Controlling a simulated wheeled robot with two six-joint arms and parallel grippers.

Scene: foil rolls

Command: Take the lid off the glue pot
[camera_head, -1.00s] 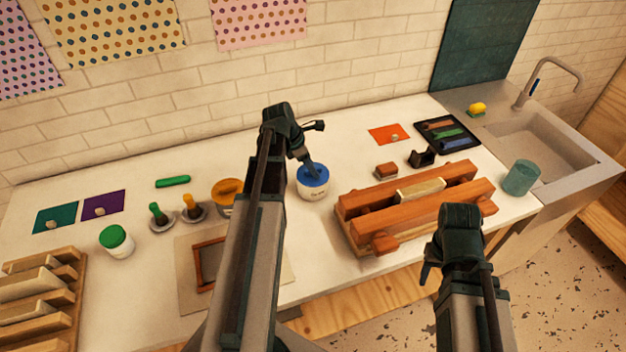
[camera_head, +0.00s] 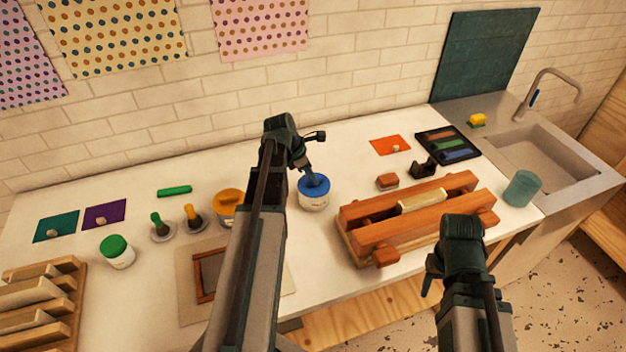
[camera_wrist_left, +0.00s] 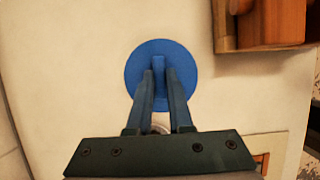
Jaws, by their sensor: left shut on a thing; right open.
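The glue pot (camera_head: 313,204) is a small white pot with lettering on its side, standing upright on the white worktop. Its round blue lid (camera_head: 322,190) sits on top; I see no gap between lid and pot. My left gripper (camera_head: 315,181) reaches down from above and is shut on the lid's knob. In the left wrist view the blue lid (camera_wrist_left: 135,75) shows as a disc, with both fingers (camera_wrist_left: 160,75) closed on the narrow knob at its middle. It hides most of the pot there. My right gripper (camera_head: 429,283) hangs open and empty at the worktop's front edge.
A red-brown wooden press (camera_head: 410,217) stands right of the pot. The worktop behind the blue-lidded pot is clear.

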